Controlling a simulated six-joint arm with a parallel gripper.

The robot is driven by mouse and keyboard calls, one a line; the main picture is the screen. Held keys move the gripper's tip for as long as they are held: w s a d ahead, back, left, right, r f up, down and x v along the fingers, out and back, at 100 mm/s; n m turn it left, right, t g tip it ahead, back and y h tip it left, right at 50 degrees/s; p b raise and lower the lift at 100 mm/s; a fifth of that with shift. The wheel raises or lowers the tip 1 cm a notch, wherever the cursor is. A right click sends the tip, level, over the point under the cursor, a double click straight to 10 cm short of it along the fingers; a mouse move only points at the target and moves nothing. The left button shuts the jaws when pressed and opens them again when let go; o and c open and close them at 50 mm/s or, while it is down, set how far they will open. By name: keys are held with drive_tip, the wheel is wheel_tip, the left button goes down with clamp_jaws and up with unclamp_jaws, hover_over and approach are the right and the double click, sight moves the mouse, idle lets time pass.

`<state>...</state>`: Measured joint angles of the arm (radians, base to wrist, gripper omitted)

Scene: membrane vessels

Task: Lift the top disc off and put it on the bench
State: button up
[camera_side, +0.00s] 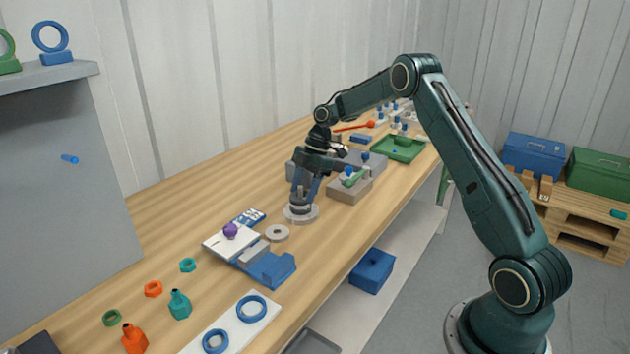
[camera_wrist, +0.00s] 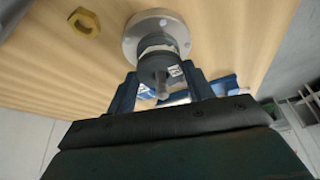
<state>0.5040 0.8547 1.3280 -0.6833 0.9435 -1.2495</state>
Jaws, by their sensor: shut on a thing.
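A pale round flange (camera_side: 301,216) lies on the bench below my gripper. It also shows in the wrist view (camera_wrist: 132,40), with small holes around its rim. A grey stepped stack of round parts stands over it, with a short stem on top. My gripper (camera_side: 300,195) points down with its blue fingers on both sides of the top disc (camera_wrist: 154,64) and is shut on it. In the wrist view my gripper (camera_wrist: 160,85) hides part of the stack. I cannot tell whether the held disc touches the parts below.
A blue holder (camera_side: 270,268) and a white plate with a purple knob (camera_side: 230,231) stand nearer the camera. Grey blocks (camera_side: 350,188) stand behind. Bare wood (camera_side: 185,225) is free to the left.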

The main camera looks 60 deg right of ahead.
sight(304, 194)
wheel_tip(304, 194, up, 10)
idle(0.7)
drive_tip(key=shift+r, duration=0.1)
idle(0.5)
wheel_tip(304, 194, up, 3)
drive_tip(key=shift+f, duration=0.15)
idle(0.4)
drive_tip(key=shift+a, duration=0.15)
drive_tip(key=s+a+r, duration=0.2)
drive_tip(key=s+a, duration=0.8)
drive_tip(key=s, duration=0.1)
drive_tip(key=shift+r, duration=0.15)
idle(0.5)
drive_tip(key=shift+a, duration=0.1)
